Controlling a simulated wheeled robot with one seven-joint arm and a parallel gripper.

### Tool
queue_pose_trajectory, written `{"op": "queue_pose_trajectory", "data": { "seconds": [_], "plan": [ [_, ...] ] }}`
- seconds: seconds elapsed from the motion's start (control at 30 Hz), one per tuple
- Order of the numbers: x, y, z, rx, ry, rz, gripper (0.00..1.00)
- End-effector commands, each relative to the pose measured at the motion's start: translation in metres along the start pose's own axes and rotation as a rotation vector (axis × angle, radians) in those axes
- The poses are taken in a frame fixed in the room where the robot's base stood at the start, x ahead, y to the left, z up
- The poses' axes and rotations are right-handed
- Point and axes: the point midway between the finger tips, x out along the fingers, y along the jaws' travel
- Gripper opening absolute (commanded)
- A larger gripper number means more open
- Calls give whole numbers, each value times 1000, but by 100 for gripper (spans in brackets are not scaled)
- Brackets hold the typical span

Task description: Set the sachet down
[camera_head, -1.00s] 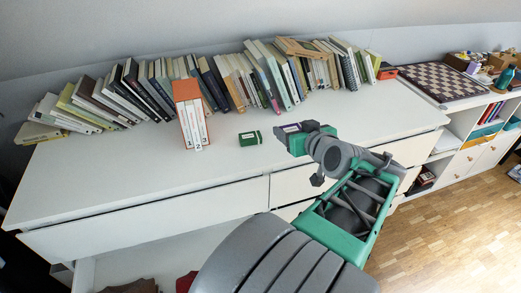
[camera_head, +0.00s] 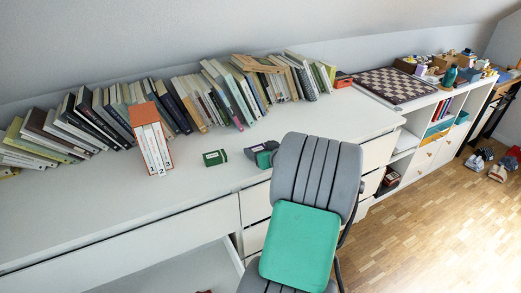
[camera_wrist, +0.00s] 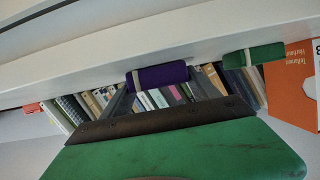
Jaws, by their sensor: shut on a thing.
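The sachet looks to be the purple roll with a pale band (camera_wrist: 158,77) in the wrist view. My gripper (camera_wrist: 160,88) is shut on it, with dark fingers at its two ends. In the head view my gripper (camera_head: 262,153) is over the front part of the white cabinet top (camera_head: 100,205), partly hidden behind my own arm. The sachet is hard to make out there. I cannot tell whether it touches the top.
A small green packet (camera_head: 215,158) lies just left of my gripper; it also shows in the wrist view (camera_wrist: 254,56). An orange slipcase of books (camera_head: 151,140) stands further left. A leaning row of books (camera_head: 240,95) lines the back. An open drawer (camera_head: 190,272) is below.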

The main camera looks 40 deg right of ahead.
Motion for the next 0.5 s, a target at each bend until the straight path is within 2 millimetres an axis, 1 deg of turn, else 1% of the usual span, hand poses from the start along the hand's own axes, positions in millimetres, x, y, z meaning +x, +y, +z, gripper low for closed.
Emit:
{"op": "queue_pose_trajectory", "data": {
  "seconds": [0.17,0.3,0.33,0.5],
  "plan": [
    [0,0,-1,-2,2,1,32],
    [1,0,3,-2,2,1,32],
    [1,0,2,-2,2,1,72],
    [0,0,1,-2,2,1,86]
  ]
}}
